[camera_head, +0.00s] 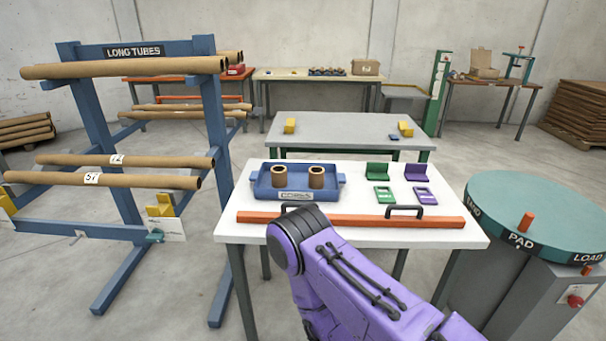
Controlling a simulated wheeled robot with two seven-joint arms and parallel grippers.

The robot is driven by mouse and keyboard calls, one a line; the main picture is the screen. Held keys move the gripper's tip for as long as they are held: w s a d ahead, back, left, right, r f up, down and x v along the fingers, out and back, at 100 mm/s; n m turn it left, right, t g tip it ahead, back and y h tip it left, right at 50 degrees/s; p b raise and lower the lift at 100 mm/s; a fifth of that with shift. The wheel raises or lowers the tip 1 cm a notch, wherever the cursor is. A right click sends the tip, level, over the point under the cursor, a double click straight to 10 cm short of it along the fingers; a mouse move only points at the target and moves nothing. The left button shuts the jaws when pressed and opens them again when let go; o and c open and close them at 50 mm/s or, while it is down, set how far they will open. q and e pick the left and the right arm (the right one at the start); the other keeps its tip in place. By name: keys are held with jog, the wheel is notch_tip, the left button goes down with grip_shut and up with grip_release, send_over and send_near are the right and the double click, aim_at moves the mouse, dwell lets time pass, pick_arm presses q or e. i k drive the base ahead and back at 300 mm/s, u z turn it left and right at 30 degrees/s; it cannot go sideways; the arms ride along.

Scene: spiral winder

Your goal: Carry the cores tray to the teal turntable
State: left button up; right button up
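The blue cores tray (262,191) sits on the white table, toward its left side. Two brown cores, a left one (279,176) and a right one (317,177), stand upright in it. The tray has a handle on each side and a "CORES" label on its front. The teal turntable (540,205) is at the right, apart from the table, with an orange peg and "PAD" and "LOAD" on its rim. A purple arm of mine reaches in from the bottom, in front of the table. Neither gripper shows.
The white table (440,237) also holds an orange bar (350,220) along its front, with black handles, plus green (377,170) and purple (417,172) brackets. A blue long-tubes rack (215,130) stands left. A grey table (345,127) stands behind. Floor shows between rack and table.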

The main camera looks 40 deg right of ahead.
aim_at(544, 199)
jog(key=z, duration=0.6)
jog(key=i, duration=0.7)
jog(key=z, duration=0.7)
